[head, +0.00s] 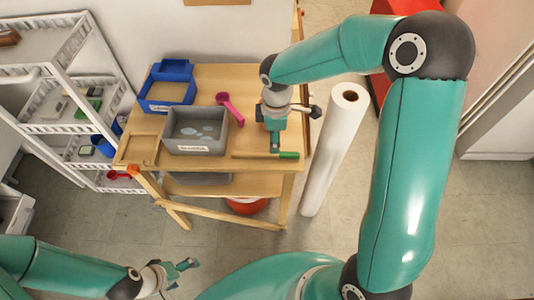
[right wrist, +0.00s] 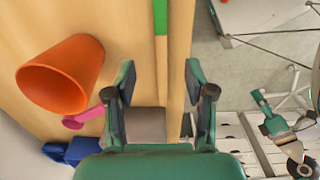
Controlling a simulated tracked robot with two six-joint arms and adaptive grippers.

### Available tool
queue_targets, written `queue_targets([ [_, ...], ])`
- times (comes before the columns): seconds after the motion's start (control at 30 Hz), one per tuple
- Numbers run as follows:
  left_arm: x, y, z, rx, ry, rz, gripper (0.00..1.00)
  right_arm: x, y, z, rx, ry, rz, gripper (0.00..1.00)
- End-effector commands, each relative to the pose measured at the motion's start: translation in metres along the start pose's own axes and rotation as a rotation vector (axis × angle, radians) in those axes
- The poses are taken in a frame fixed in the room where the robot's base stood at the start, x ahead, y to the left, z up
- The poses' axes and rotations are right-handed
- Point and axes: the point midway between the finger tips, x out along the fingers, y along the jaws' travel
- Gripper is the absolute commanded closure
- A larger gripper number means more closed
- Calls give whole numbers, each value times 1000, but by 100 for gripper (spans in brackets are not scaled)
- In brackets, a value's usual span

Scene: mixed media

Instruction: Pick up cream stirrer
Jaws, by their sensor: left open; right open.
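The stirrer, a thin cream-brown stick (head: 250,155) with a green end (head: 289,155), lies along the front edge of the wooden table in the head view. In the right wrist view its green end (right wrist: 160,16) is at the top and its cream shaft (right wrist: 162,65) runs down between the fingers. My right gripper (head: 275,150) is just above the stirrer near its green end. In the right wrist view this gripper (right wrist: 160,85) is open, with a finger on each side of the stirrer. My left gripper (head: 188,266) is open and empty, low in front of the table.
On the wooden table (head: 215,80) are a grey bin (head: 196,148), a blue bin (head: 168,90) and a pink scoop (head: 231,110). An orange cup (right wrist: 62,75) shows in the right wrist view. A white roll (head: 334,150) stands right of the table; white shelves (head: 75,128) stand left.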

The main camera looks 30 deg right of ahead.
Motion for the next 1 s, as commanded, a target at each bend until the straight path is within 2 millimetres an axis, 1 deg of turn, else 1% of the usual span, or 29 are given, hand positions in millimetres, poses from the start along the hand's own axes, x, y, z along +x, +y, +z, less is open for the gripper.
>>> queue_targets([
  [0.03,0,0,0,0,0,0,18,7,0,1,1,-2,-3,46],
  [0.1,0,0,0,0,0,0,18,12,0,0,1,0,-1,46],
  [0.27,-1,0,0,0,0,0,18,20,-1,1,0,0,-2,46],
  [0.33,-2,1,0,0,0,0,18,27,-1,3,0,-2,-4,46],
  [0.47,-5,2,0,0,0,0,18,45,-3,8,0,-2,-5,46],
  [0.6,-4,2,0,0,0,0,18,63,-2,8,0,0,-3,46],
  [0.7,-4,2,0,0,0,0,18,68,-2,8,-1,1,-2,46],
  [0.9,-4,2,0,0,0,0,18,68,-2,7,-1,2,-1,46],
  [0.97,-4,2,0,0,0,0,18,68,-2,7,-1,2,-1,54],
  [1.0,-4,2,0,0,0,0,18,68,-2,7,-1,2,-1,61],
])
